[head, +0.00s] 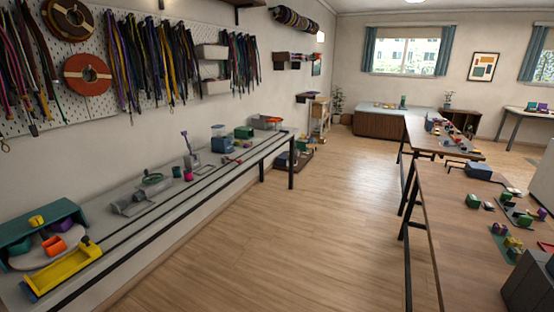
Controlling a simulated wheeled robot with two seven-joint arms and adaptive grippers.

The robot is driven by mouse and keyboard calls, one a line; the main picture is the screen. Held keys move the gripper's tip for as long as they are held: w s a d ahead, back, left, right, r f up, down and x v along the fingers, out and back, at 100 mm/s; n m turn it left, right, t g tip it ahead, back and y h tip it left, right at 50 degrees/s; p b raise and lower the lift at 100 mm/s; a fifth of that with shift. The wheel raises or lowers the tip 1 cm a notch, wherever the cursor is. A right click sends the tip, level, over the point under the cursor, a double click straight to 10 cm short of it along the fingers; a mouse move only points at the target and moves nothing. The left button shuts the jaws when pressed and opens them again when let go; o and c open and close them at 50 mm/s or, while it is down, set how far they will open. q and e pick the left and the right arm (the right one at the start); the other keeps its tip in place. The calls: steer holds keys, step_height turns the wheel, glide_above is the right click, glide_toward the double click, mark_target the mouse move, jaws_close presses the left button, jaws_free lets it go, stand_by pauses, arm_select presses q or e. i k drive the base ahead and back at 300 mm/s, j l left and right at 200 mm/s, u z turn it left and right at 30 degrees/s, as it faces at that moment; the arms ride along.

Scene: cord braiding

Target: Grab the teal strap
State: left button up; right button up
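I cannot pick out the teal strap with certainty. Many cords and straps in dark, purple, yellow and blue tones hang on the left wall; the middle bunch (150,60) and the farther bunch (240,62) are too small to sort by colour. A green-teal coil-like item (152,178) lies on the left bench, but I cannot tell that it is a strap. Neither of my grippers is in view.
A long grey bench (120,240) runs along the left wall, with a yellow tray (62,275) at its near end. Wooden tables (450,220) with small coloured items stand at the right. The wooden floor (310,220) between them is clear.

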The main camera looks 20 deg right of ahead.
mark_target(515, 254)
steer(key=i+z, duration=0.15)
steer(key=z, duration=0.3)
steer(key=i+z, duration=0.1)
steer(key=z, duration=0.35)
steer(key=i+j+z, duration=0.1)
steer(key=z, duration=0.35)
steer(key=i+j+z, duration=0.1)
steer(key=z, duration=0.35)
steer(key=i+j+z, duration=0.1)
steer(key=z, duration=0.35)
steer(key=j+z, duration=0.4)
steer(key=i+j+z, duration=0.1)
steer(key=z, duration=0.35)
steer(key=i+j+z, duration=0.1)
steer(key=z, duration=0.35)
steer(key=i+j+z, duration=0.1)
steer(key=j+z, duration=0.75)
steer(key=i+j, duration=0.05)
steer(key=j, duration=0.05)
